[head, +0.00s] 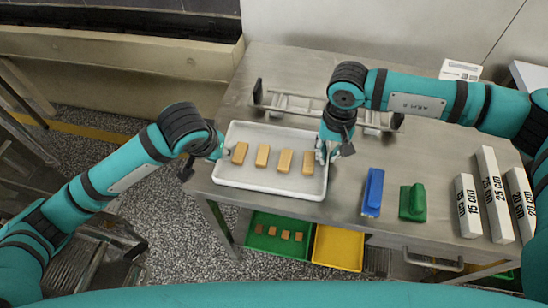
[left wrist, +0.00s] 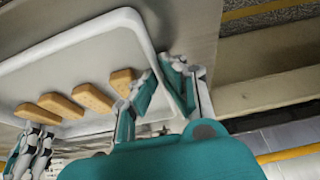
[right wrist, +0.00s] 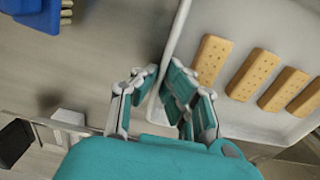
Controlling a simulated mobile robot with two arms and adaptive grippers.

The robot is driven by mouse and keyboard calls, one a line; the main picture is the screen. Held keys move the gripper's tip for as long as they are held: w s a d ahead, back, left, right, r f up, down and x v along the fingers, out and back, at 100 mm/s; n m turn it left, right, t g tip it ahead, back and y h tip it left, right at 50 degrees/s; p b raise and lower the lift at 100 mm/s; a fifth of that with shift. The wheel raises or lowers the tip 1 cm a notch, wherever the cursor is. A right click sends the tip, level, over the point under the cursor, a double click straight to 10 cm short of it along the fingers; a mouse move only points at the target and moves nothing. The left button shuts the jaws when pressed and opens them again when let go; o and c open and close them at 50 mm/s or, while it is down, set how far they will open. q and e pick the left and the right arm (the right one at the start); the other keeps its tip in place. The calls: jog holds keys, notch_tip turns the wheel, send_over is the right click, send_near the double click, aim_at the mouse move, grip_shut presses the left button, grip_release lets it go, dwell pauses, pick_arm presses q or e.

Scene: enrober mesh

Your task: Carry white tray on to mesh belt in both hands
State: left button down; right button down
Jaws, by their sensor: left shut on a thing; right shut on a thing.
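The white tray (head: 270,187) is over the left front part of the steel table, holding several tan biscuits (head: 262,155) in a row. It looks level; I cannot tell whether it touches the table. My left gripper (head: 225,151) is shut on the tray's left rim; the left wrist view shows its fingers (left wrist: 163,88) at the white wall (left wrist: 137,22). My right gripper (head: 326,153) is shut on the right rim; its fingers (right wrist: 165,88) straddle the wall in the right wrist view.
Behind the tray is a metal rack (head: 290,103). To its right are a blue block (head: 373,192), a green block (head: 412,202) and white marked bars (head: 468,205). Green (head: 262,242) and yellow (head: 338,247) bins sit below. A brown trough (head: 110,55) lies at upper left.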

pick_arm(q)
jog(key=shift+r, duration=0.1)
pick_arm(e)
jog(key=shift+r, duration=0.15)
